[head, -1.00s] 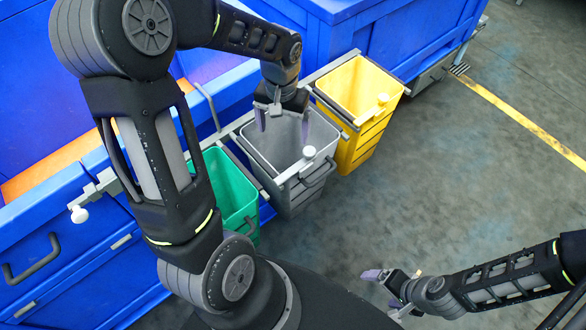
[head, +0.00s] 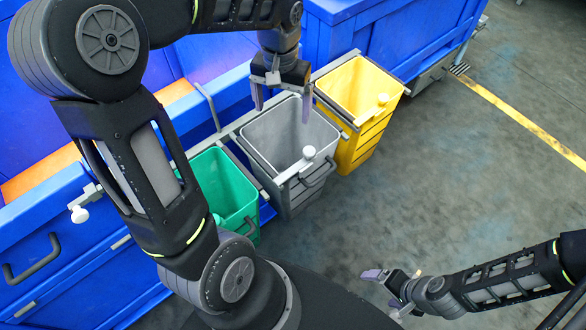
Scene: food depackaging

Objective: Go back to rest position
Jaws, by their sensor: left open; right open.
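My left gripper (head: 281,104) is open and empty, its two purple-grey fingers pointing down above the grey bin (head: 262,165). Its arm comes in from the left and arches over the blue containers. My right gripper (head: 376,289) is at the lower right, over the bare floor, open and empty. Its fingers point to the left, and its arm comes in from the right edge. I cannot see anything held in either gripper.
A green bin (head: 243,213) and a yellow bin (head: 372,83) hang on either side of the grey bin, on a rail along large blue containers (head: 420,40). The grey floor (head: 470,170) at the right is clear, with a yellow line (head: 530,127).

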